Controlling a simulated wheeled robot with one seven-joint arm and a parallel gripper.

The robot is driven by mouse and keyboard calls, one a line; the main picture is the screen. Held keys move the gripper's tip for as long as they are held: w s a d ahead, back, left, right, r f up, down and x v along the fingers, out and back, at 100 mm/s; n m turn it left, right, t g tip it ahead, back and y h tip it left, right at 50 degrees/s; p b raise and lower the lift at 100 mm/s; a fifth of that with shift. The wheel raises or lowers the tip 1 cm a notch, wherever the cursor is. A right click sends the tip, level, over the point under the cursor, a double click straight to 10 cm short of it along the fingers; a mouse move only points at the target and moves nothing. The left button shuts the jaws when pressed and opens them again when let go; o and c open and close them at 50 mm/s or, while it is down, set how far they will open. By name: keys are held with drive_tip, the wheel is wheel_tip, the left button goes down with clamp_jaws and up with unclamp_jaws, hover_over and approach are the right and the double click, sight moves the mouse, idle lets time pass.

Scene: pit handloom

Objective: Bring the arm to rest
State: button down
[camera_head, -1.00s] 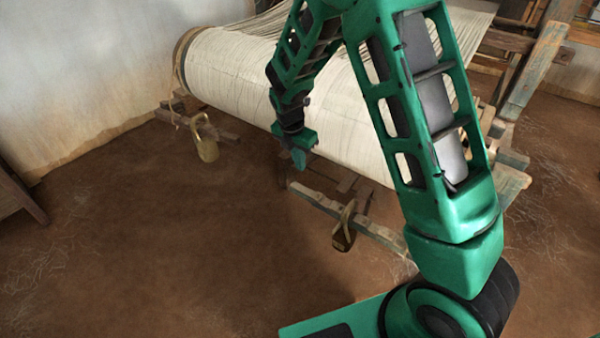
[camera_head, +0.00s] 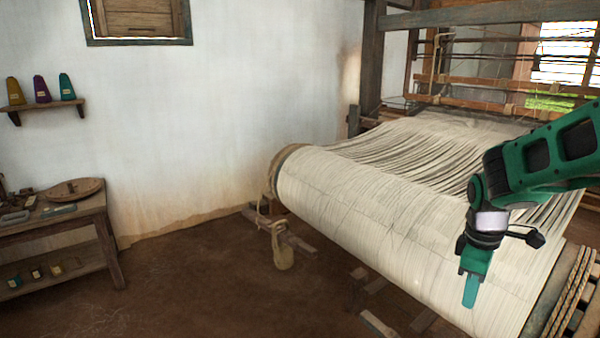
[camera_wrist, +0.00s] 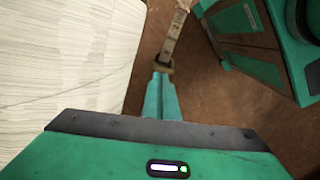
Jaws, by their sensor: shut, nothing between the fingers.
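My gripper (camera_head: 470,290) hangs in front of the large cream warp roll (camera_head: 375,225) at the right of the head view, pointing down. Its green fingers are together with nothing between them. In the wrist view my gripper (camera_wrist: 161,98) also shows shut, with the warp roll (camera_wrist: 65,70) to its left. Beyond the fingertips is a wooden bar (camera_wrist: 176,35) with a band around it, over brown floor. I cannot tell how far the fingers are from the roll.
The loom frame (camera_head: 370,70) stands behind the roll. A hanging weight (camera_head: 282,248) is at the roll's left end. A wooden table (camera_head: 95,225) with a round tray (camera_head: 75,189) and a shelf (camera_head: 45,104) with cones are at left. The floor (camera_head: 200,285) between is clear.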

drive_tip(key=s+d+r+m, duration=0.1)
drive_tip(key=s+r+m, duration=0.1)
drive_tip(key=s+m, duration=0.6)
drive_tip(key=s+d+r+m+y, duration=0.1)
drive_tip(key=s+d+r+m, duration=0.1)
drive_tip(key=s+m, duration=0.5)
drive_tip(key=s, duration=0.6)
drive_tip(key=shift+s+d+m, duration=0.15)
drive_tip(key=shift+d+m, duration=0.1)
drive_tip(key=shift+m, duration=0.15)
drive_tip(key=shift+w+f, duration=0.2)
drive_tip(key=shift+w, duration=0.45)
